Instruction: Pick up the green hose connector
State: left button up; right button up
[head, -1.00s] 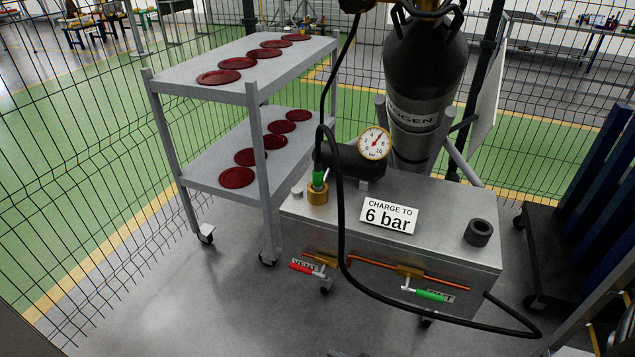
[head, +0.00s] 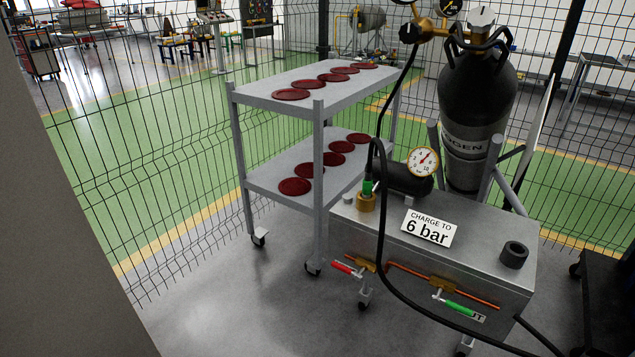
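The green hose connector (head: 367,187) stands upright in a brass fitting (head: 366,203) on the top left of the metal charging unit (head: 470,236). A black hose (head: 381,255) loops close beside it and hangs in front of the unit. Neither of my grippers shows in the head view.
A grey two-shelf cart (head: 318,120) with dark red discs stands behind and left of the unit. A black gas cylinder (head: 474,100) stands behind it. A pressure gauge (head: 423,162), a "6 bar" sign (head: 429,228) and a black ring (head: 514,254) are on top. Floor at front left is clear.

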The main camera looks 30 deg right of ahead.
aim_at(368, 181)
jog(key=u, duration=0.3)
jog(key=i, duration=0.95)
jog(key=z, duration=0.25)
